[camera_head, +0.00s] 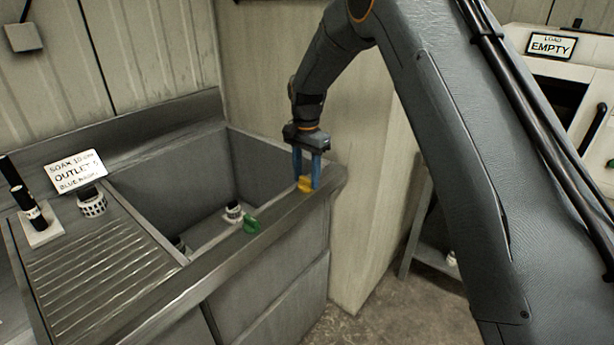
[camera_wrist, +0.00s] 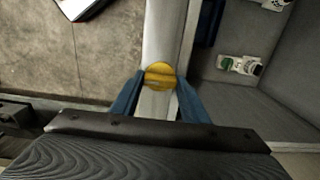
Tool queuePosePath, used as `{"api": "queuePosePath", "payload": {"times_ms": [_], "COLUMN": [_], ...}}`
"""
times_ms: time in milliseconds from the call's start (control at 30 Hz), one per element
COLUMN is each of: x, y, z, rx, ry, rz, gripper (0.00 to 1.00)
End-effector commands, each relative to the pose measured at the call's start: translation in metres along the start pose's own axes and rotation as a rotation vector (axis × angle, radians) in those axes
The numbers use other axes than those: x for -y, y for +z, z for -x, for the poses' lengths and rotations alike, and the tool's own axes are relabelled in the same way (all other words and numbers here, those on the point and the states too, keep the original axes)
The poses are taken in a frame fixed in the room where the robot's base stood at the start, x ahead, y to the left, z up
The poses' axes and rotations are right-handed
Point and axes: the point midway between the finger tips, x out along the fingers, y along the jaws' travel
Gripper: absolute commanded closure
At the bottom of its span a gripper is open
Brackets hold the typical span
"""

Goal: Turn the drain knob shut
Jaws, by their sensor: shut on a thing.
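A yellow knob (camera_head: 305,184) sits on the front rim of the grey sink, near its right end. My gripper (camera_head: 306,180) points down over it with blue fingers on either side, shut on the knob. In the wrist view the round yellow knob (camera_wrist: 160,75) shows between the blue fingertips (camera_wrist: 160,90).
The sink basin (camera_head: 190,180) holds white-and-black fittings (camera_head: 233,212). A sign reading "OUTLET" (camera_head: 76,172) stands on the ribbed drainboard (camera_head: 100,270) beside another fitting (camera_head: 92,203). A wall panel (camera_head: 370,190) stands close behind my gripper. A machine labelled "EMPTY" (camera_head: 551,46) is at the right.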

Motion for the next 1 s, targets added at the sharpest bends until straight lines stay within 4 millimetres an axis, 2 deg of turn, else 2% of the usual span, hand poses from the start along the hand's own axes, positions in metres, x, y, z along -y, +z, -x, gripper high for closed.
{"api": "queuePosePath", "payload": {"times_ms": [33, 100, 133, 467, 567, 833, 1000], "x": [-0.001, -0.001, -0.001, 0.000, 0.001, 0.000, 0.000], "y": [0.001, 0.001, 0.001, -0.001, -0.001, 0.000, 0.001], "z": [0.000, 0.000, 0.000, 0.003, 0.013, 0.056, 0.073], "rx": [0.003, 0.003, 0.003, 0.000, -0.001, -0.001, 0.000], "ry": [0.003, 0.002, 0.002, 0.000, -0.002, -0.002, 0.000], "rz": [-0.001, -0.001, -0.001, -0.001, -0.001, 0.000, 0.000], "gripper": [0.54, 0.43, 0.41, 0.41, 0.41, 0.41, 0.41]}}
